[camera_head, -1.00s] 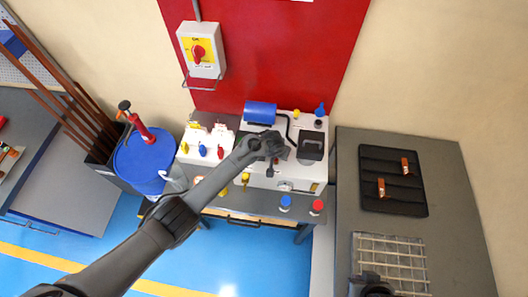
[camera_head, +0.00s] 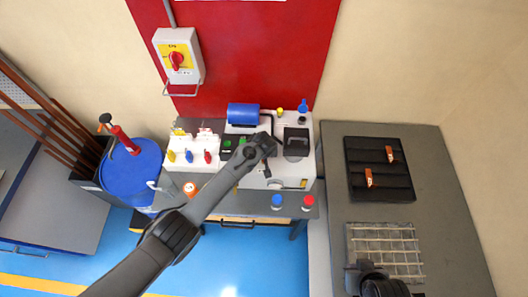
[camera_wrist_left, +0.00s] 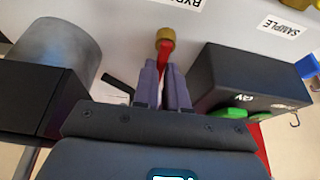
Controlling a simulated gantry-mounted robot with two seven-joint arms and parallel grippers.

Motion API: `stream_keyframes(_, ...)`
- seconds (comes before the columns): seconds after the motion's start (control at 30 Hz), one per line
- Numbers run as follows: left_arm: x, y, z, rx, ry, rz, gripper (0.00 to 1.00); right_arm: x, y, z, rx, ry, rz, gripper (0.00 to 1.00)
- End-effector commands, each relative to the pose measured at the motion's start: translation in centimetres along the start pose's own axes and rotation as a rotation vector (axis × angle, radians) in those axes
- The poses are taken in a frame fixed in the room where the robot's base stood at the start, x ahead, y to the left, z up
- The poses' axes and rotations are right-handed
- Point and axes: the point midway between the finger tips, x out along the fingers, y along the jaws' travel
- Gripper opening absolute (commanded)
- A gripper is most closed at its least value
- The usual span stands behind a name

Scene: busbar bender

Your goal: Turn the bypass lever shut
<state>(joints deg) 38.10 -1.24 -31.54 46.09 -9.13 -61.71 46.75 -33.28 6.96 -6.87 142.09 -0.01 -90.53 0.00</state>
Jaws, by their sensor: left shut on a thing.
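The bypass lever is red with a brass-coloured hub (camera_wrist_left: 165,38) on the pale machine face, in the left wrist view. My left gripper (camera_wrist_left: 163,75) has its two fingers closed around the red lever arm, just below the hub in the picture. A partly cut-off label (camera_wrist_left: 180,3) starting "BYP" sits above the hub. In the head view my left gripper (camera_head: 267,168) is at the front of the white machine (camera_head: 297,172), and my arm hides the lever. My right gripper (camera_head: 368,277) is dark, at the bottom right, its jaws unclear.
In the wrist view, a black box with green buttons (camera_wrist_left: 245,85) stands close right of the fingers; a grey cylinder (camera_wrist_left: 55,60) is at left. In the head view, a blue drum (camera_head: 132,172) stands left, and a grey table (camera_head: 345,135) with a black tray (camera_head: 378,170) right.

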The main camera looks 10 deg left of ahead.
Motion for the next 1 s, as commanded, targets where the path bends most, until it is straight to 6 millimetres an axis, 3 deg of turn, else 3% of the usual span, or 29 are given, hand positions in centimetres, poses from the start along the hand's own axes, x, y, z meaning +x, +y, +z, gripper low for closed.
stream_keyframes(0.03,0.0,-0.1,0.0,-0.004,0.001,0.0,0.0,0.0,0.0,0.0,0.002,0.0,-0.001,0.0)
stream_keyframes(0.07,0.0,-0.1,0.0,-0.004,0.001,0.0,0.15,0.0,-0.1,0.0,0.002,0.0,-0.002,0.0)
stream_keyframes(0.23,0.0,-0.1,0.0,-0.003,0.0,0.0,0.38,0.0,-0.1,0.0,0.005,0.001,-0.004,0.0)
stream_keyframes(0.67,-0.5,0.0,0.0,-0.001,0.0,0.001,0.38,-0.2,-0.1,-0.1,0.005,0.001,-0.004,0.0)
stream_keyframes(1.0,-4.4,0.0,0.0,-0.002,0.001,0.002,0.38,-0.8,0.1,-0.2,-0.004,0.0,0.003,0.0)
